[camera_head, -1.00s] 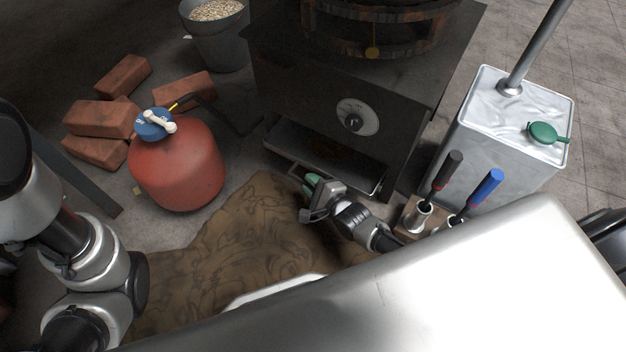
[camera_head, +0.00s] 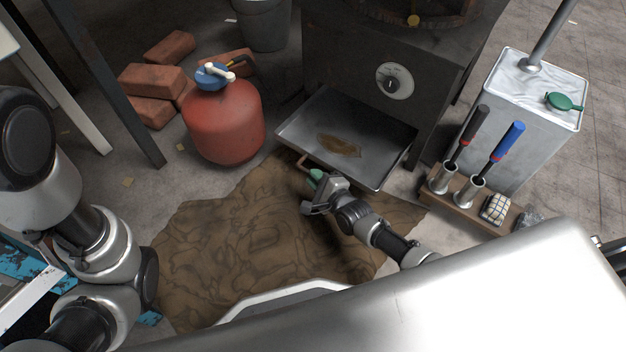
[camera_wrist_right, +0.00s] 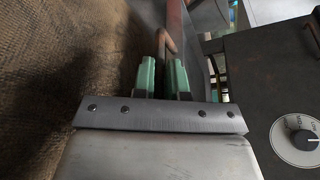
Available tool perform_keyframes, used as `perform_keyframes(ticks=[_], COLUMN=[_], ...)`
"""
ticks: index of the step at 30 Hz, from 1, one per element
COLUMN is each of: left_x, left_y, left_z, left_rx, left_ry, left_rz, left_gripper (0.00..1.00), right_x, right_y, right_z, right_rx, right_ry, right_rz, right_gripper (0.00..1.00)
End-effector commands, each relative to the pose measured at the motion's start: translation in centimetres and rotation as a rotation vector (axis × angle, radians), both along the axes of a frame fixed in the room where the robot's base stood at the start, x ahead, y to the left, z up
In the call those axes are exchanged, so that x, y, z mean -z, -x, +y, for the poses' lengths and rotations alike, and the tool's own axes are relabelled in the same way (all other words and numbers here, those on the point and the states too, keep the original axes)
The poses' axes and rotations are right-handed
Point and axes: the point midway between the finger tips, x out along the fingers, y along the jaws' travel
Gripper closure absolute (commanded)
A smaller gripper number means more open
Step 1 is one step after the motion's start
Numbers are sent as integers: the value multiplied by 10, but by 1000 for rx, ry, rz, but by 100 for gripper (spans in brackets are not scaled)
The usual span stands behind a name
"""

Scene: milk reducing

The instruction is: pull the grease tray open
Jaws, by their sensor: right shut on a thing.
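The grease tray (camera_head: 372,161) is a shallow grey metal tray with a brown grease patch on its floor. It sticks well out from under the dark stove box (camera_head: 345,60). My right gripper (camera_head: 312,183) is at the tray's front edge, shut on the tray handle (camera_head: 300,161). In the right wrist view the green fingertips (camera_wrist_right: 163,76) stand on either side of the copper-coloured handle (camera_wrist_right: 165,42). My left arm shows at the left of the head view, but its gripper is out of sight.
A red gas bottle (camera_head: 224,125) stands left of the tray, with bricks (camera_head: 150,80) behind it. A brown cloth (camera_head: 240,240) lies in front. A silver can (camera_head: 535,110) and a wooden tool holder (camera_head: 470,203) stand at the right.

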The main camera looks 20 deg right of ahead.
Motion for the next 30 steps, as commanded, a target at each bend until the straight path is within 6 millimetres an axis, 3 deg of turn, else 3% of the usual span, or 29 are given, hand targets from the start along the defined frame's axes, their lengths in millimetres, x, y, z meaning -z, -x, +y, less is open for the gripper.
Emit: perform_keyframes(ticks=[1, 11, 12, 17, 30], left_x=[1, 2, 2, 3, 1], left_y=[-1, -4, -3, -1, 1], left_z=[0, 0, 0, 0, 1], left_rx=[-1, -1, -1, 0, 0], left_ry=[-1, 0, 0, 0, 1], left_rz=[3, 10, 10, 6, 2], left_gripper=[30, 30, 30, 30, 30], right_x=[11, 11, 11, 10, 4], right_y=[6, 7, 7, 7, 5], right_z=[1, 4, 4, 4, 3], right_rx=[-2, -5, -6, -5, -3], right_ry=[0, -4, -3, -2, 0], right_rz=[29, 30, 29, 26, 14], right_gripper=[100, 100, 84, 62, 62])
